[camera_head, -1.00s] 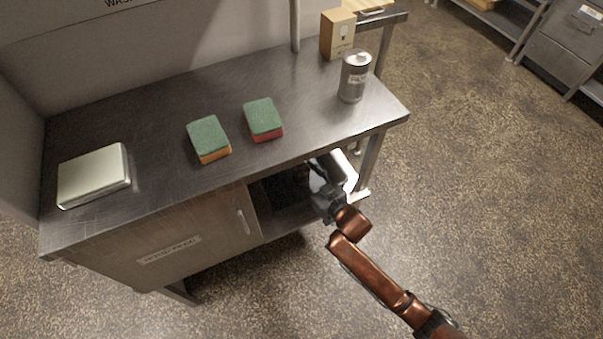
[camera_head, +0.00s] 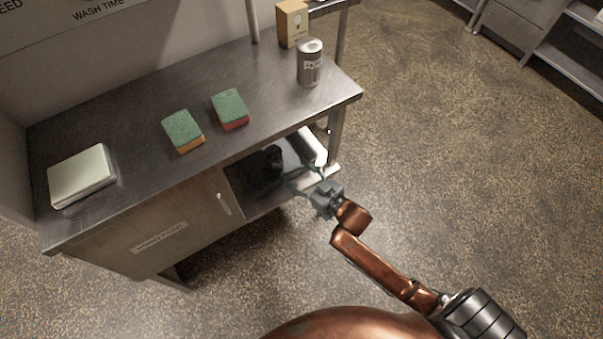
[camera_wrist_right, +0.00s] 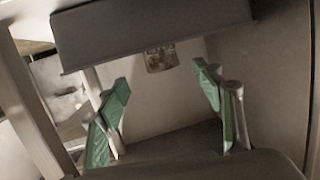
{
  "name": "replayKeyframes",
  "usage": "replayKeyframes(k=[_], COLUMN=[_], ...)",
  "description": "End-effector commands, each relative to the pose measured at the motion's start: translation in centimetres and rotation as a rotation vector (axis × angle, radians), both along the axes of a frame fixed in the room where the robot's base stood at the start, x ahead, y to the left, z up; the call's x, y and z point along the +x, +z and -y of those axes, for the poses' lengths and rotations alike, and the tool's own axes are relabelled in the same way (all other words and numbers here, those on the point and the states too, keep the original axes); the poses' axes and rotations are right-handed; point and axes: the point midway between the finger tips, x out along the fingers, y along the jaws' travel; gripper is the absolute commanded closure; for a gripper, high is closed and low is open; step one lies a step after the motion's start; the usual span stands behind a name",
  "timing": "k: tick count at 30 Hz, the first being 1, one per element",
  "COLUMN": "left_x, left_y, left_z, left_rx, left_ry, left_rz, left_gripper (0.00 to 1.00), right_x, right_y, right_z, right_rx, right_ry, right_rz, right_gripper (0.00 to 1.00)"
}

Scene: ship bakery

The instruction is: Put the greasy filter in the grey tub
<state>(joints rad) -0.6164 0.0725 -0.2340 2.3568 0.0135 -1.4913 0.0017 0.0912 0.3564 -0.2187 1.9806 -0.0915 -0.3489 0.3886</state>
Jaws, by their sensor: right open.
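My right gripper (camera_head: 303,178) is open and empty at the front opening of the counter's lower shelf, below the worktop. In the right wrist view its two green-padded fingers (camera_wrist_right: 160,80) stand wide apart with nothing between them. A dark, boxy thing (camera_head: 258,178) sits inside the opening, to the left of the gripper, with a small dark round thing (camera_head: 273,156) at its top. It is too dark to tell whether either is the greasy filter. I cannot make out a grey tub for certain. My left gripper is out of view.
The steel worktop (camera_head: 130,120) carries two sponges (camera_head: 183,128) (camera_head: 230,107), a pale flat box (camera_head: 80,175), a can (camera_head: 310,65) and a bulb carton (camera_head: 291,24). A white roll-like thing (camera_head: 312,147) lies below at right.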

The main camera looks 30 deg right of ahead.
Motion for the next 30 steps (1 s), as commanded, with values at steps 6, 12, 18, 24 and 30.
replayKeyframes(k=[6,12,18,24,30], left_x=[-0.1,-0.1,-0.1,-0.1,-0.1], left_y=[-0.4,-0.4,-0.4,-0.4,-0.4], left_z=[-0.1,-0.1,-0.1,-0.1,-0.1], left_rx=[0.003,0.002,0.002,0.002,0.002], left_ry=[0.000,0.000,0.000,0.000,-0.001], left_rz=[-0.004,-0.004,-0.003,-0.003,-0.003], left_gripper=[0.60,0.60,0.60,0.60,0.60], right_x=[-0.4,-1.5,-11.1,-28.3,-43.3], right_y=[0.0,-1.5,-11.3,-19.9,-22.0], right_z=[0.1,0.4,2.4,3.7,3.2], right_rx=[0.000,-0.007,-0.063,-0.129,-0.153], right_ry=[0.000,-0.015,-0.105,-0.159,-0.141], right_rz=[0.000,-0.045,-0.375,-0.844,-1.214], right_gripper=[0.40,0.40,0.40,0.40,0.40])
